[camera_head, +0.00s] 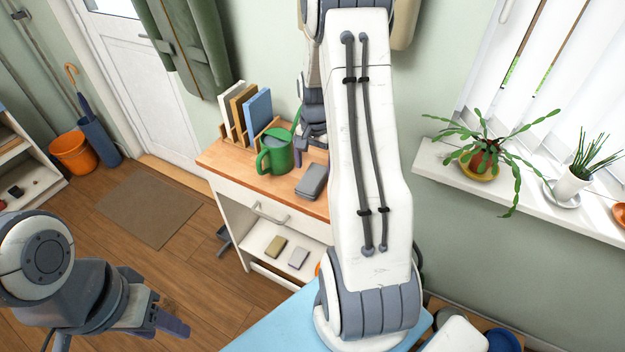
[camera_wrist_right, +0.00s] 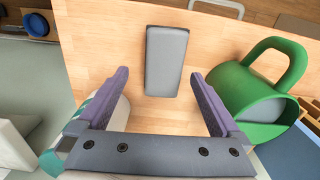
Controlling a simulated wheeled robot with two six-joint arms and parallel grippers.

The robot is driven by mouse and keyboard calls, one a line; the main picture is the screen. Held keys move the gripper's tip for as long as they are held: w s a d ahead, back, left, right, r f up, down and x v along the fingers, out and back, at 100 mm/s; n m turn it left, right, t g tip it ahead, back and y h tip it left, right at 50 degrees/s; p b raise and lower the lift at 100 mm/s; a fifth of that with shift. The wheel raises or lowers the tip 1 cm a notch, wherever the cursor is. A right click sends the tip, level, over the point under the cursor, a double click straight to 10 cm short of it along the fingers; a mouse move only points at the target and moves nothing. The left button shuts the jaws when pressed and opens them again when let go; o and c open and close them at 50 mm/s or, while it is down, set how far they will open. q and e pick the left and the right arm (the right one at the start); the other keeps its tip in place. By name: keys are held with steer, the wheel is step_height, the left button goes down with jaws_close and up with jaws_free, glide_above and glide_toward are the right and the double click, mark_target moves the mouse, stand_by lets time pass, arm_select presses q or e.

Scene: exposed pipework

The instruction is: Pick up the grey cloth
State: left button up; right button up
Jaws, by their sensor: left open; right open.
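A grey rectangular item (camera_head: 312,181) lies flat on the wooden top of the cabinet, to the right of the green watering can. It looks like a folded pad; I cannot tell for sure that it is cloth. In the right wrist view the grey item (camera_wrist_right: 167,62) lies just beyond and between the purple fingers. My right gripper (camera_wrist_right: 158,84) is open and empty, above the cabinet top. In the head view it is mostly hidden by my right arm. My left gripper (camera_head: 172,322) is open at the lower left, far from the cabinet.
The green watering can (camera_head: 276,157) stands close beside the grey item; it also shows right of the fingers (camera_wrist_right: 247,88). Books (camera_head: 257,108) stand behind it. The lower shelf (camera_head: 262,228) holds an olive item (camera_head: 276,246) and a smaller grey one (camera_head: 299,257). A white-teal object (camera_wrist_right: 105,110) sits by the left finger.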

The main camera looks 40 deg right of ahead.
mark_target(313, 176)
steer(key=f, duration=0.2)
steer(key=f+p, duration=0.1)
steer(key=f, duration=0.2)
steer(key=shift+w+f, duration=0.3)
steer(key=shift+w, duration=0.05)
steer(key=shift+c, duration=0.3)
steer(key=c, duration=1.3)
steer(key=shift+r+b, duration=0.45)
steer(key=shift+r, duration=4.6)
